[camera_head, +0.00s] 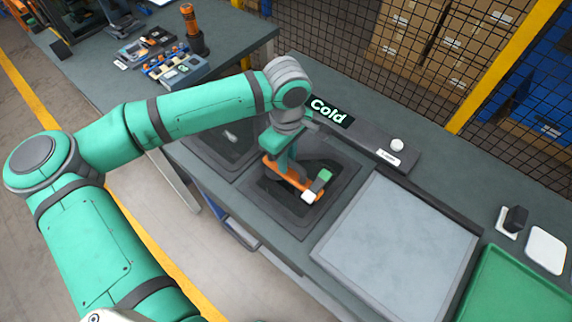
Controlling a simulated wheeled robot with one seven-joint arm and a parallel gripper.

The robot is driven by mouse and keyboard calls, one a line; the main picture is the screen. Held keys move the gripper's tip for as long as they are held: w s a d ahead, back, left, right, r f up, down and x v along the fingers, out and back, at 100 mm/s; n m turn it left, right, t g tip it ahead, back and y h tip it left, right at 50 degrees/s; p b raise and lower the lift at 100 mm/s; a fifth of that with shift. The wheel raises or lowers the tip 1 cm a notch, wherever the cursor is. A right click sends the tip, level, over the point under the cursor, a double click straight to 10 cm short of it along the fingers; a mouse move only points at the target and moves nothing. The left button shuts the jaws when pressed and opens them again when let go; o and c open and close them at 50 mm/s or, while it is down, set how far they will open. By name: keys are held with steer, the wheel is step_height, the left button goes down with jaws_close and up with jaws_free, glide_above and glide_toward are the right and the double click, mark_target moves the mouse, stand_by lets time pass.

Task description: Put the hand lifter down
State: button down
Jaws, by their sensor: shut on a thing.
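My gripper (286,160) reaches down over a dark square mat or shallow recess (268,207) on the grey bench. It is shut on the hand lifter (283,174), which shows as an orange bar with a white end piece (309,197) and a green piece (323,177) at its right. The wrist covers part of the lifter, and the fingertips are hard to make out. I cannot tell whether the lifter's underside touches the dark surface below.
A second dark square (228,140) lies to the left. A "Cold" sign (329,112) and a strip with a white knob (397,145) stand behind. A grey plate (398,243) and green tray (515,292) lie to the right. A mesh fence (345,40) closes the back.

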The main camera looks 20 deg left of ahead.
steer(key=shift+w+a+f, duration=0.1)
steer(key=shift+w+f, duration=0.05)
steer(key=shift+f, duration=0.75)
steer(key=shift+w+f, duration=0.1)
steer(key=shift+f, duration=0.8)
steer(key=shift+f, duration=0.15)
steer(key=c, duration=1.7)
jaws_free()
step_height(320, 180, up, 11)
steer(key=shift+r, duration=0.15)
steer(key=shift+s+a+r, duration=0.1)
steer(key=shift+r, duration=0.35)
